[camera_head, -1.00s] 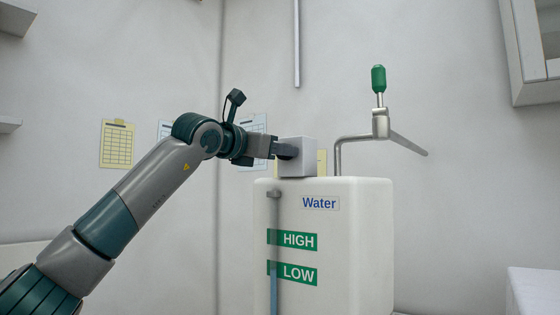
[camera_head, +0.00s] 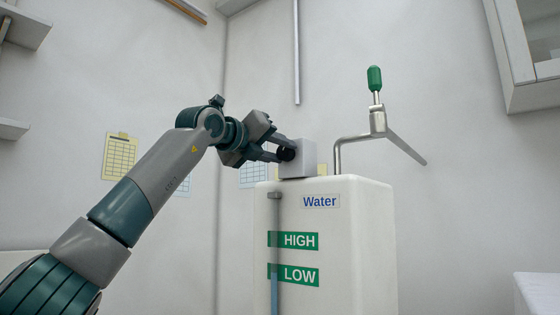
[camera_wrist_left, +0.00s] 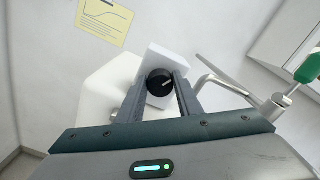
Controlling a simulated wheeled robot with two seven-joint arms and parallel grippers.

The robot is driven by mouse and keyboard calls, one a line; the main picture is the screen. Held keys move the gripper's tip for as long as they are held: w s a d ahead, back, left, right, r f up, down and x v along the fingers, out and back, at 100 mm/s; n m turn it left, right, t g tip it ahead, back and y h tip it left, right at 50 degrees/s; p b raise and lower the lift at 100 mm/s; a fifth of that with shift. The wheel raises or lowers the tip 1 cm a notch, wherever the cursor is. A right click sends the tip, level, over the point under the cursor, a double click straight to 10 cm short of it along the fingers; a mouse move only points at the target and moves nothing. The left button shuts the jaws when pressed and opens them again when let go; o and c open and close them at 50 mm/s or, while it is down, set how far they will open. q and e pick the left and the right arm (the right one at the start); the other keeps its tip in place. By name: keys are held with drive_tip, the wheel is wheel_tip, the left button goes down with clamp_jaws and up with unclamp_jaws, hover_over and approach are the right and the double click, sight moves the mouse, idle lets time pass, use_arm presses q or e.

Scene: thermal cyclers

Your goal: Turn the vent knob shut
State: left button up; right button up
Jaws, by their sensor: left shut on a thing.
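The vent knob is a black round knob (camera_head: 286,154) on the left face of a small grey box (camera_head: 303,158) on top of the white water tank (camera_head: 350,240). My left gripper (camera_head: 281,154) reaches it from the left and is shut on it. In the left wrist view the knob (camera_wrist_left: 159,83) sits between the two fingers, with a pale pointer line on its face slanting up to the right. The grey box (camera_wrist_left: 158,58) shows behind it. My right gripper is in neither view.
Paper charts (camera_head: 119,157) hang on the wall at left. A wall cabinet (camera_head: 525,60) is at upper right.

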use_arm(q)
drive_tip(key=shift+a+f+n+b, duration=0.1)
drive_tip(key=shift+n+b, duration=0.45)
drive_tip(key=shift+n, duration=0.35)
drive_tip(key=n+b, duration=0.1)
drive_tip(key=n, duration=0.2)
drive_tip(key=shift+b, duration=0.3)
drive_tip(key=shift+n+b, duration=0.3)
drive_tip(key=shift+n, duration=0.4)
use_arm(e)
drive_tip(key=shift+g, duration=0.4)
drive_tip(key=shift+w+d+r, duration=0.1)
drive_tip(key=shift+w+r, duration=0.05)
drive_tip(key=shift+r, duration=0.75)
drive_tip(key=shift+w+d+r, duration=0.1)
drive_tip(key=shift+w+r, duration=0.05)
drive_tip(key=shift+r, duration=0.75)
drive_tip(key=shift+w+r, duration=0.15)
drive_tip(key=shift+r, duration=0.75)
use_arm(q)
drive_tip(key=o, duration=1)
drive_tip(key=shift+o, duration=0.2)
drive_tip(key=shift+w, duration=0.1)
drive_tip(key=shift+a, duration=0.1)
